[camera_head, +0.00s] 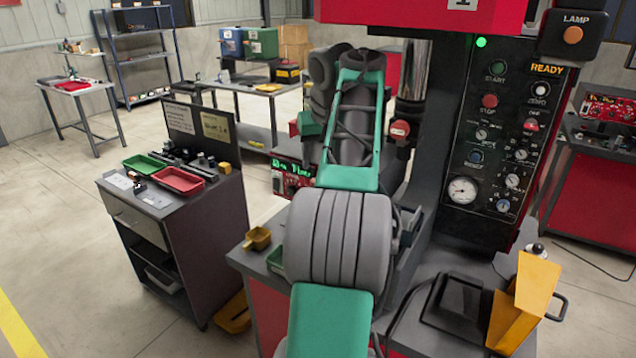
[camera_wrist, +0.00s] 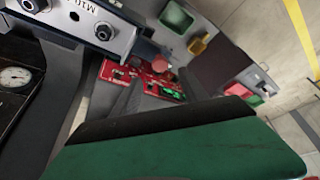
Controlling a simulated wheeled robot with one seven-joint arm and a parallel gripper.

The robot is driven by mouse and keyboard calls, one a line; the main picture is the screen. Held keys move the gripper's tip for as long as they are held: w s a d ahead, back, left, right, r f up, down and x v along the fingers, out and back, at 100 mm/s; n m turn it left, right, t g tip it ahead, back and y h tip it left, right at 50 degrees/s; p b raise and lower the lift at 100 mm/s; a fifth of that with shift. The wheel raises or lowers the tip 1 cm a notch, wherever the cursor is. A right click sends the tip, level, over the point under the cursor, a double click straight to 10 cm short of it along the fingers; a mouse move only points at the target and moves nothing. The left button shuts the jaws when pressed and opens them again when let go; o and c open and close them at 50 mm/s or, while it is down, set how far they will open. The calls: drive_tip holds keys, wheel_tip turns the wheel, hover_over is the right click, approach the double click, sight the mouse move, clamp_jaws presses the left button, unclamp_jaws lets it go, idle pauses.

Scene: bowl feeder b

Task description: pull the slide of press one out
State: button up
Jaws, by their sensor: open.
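Press one (camera_head: 420,10) stands at the right of the head view, with a red head marked 1 and a dark control panel (camera_head: 495,130) lit READY. My grey and green arm covers the middle of its work area, so I cannot pick out the slide with certainty there. In the wrist view my gripper (camera_wrist: 160,120) shows as a large green body with dark edges, open with nothing seen held. A metal block (camera_wrist: 85,20) with bolts and M10 lettering is at the upper left, apart from the gripper. Its link to the slide is unclear.
A yellow chute (camera_head: 528,295) and a black loop handle (camera_head: 559,307) stand at the press's right. A dark cabinet (camera_head: 190,235) with red and green trays stands left. Open floor lies further left.

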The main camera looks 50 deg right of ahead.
drive_tip(key=b+x, duration=0.5)
drive_tip(key=x, duration=0.2)
drive_tip(key=shift+w+f, duration=0.15)
drive_tip(key=shift+f, duration=0.1)
clamp_jaws()
idle(1.1)
